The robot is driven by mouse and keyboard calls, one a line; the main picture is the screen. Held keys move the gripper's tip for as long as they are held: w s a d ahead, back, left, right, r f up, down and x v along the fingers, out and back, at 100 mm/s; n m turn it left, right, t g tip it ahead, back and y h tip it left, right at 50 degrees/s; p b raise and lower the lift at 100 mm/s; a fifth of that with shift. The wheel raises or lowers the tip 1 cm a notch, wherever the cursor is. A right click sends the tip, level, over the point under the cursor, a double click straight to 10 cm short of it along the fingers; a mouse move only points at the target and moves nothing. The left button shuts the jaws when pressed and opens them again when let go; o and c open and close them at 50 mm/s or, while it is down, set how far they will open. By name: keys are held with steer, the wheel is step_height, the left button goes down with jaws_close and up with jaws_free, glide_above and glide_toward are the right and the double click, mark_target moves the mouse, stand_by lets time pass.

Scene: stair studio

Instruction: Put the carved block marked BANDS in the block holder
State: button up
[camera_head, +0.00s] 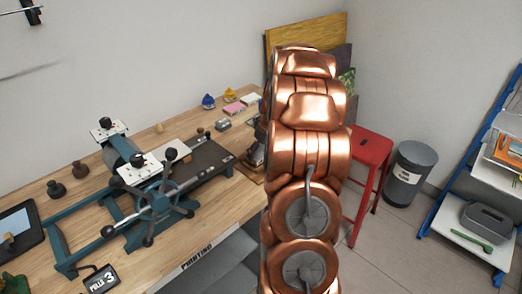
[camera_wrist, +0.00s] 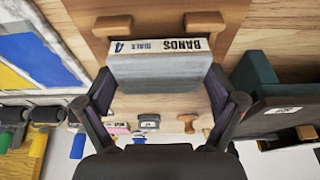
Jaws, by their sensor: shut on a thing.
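In the wrist view my gripper (camera_wrist: 160,100) is shut on the BANDS block (camera_wrist: 160,70), a grey block with a white lettered edge reading BANDS. One finger is on each side of it. Beyond the lettered edge is a brown wooden board with two small raised wooden pieces (camera_wrist: 113,24) (camera_wrist: 205,21), which looks like the block holder (camera_wrist: 160,18). The block's edge appears close to these pieces; I cannot tell whether it touches or rests on the board. In the head view my copper arm hides the gripper and block.
The teal press (camera_head: 155,195) stands on the wooden workbench (camera_head: 215,205). Small pads and stamps (camera_head: 235,108) lie at its back. A red stool (camera_head: 370,150), a grey bin (camera_head: 410,170) and a blue shelf rack (camera_head: 470,160) stand right. Rollers (camera_wrist: 45,115) show at the wrist view's left.

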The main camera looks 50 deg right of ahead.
steer(key=shift+f+b, duration=0.6)
steer(key=shift+f, duration=0.35)
stand_by(0.3)
steer(key=o, duration=0.8)
steer(key=shift+o, duration=0.2)
steer(key=shift+r, duration=0.1)
steer(key=shift+r, duration=3.9)
